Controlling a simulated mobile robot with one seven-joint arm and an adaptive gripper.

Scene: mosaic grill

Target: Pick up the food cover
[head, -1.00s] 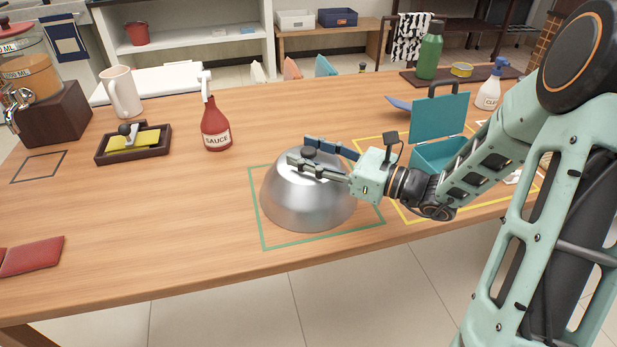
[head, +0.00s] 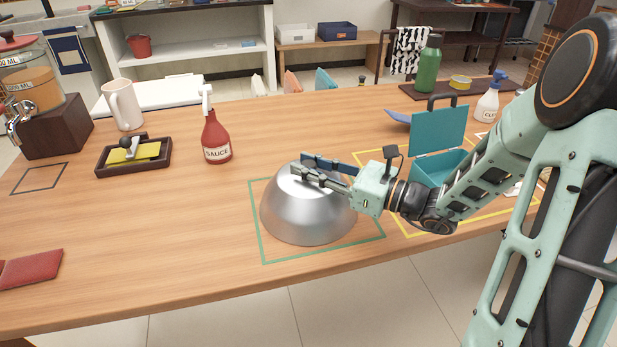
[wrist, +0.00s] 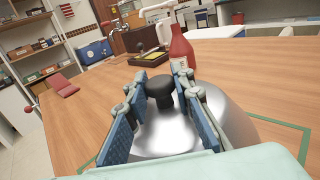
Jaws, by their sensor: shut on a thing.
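The food cover (head: 300,220) is a shiny silver dome standing on the table inside a green outlined square. It also shows in the wrist view (wrist: 165,137), with its black knob (wrist: 160,91) on top. My gripper (head: 303,167) reaches in from the right at the top of the dome. In the wrist view its two fingers (wrist: 161,100) stand on either side of the knob and are shut on it. In the head view the fingers mostly hide the knob. I cannot tell any gap between the dome's rim and the table.
A red sauce bottle (head: 216,140) stands behind the cover to the left, near a dark tray (head: 112,170). A teal open box (head: 440,165) stands close on the right, behind my arm. The table's front edge is near the cover. The left-front tabletop is mostly clear.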

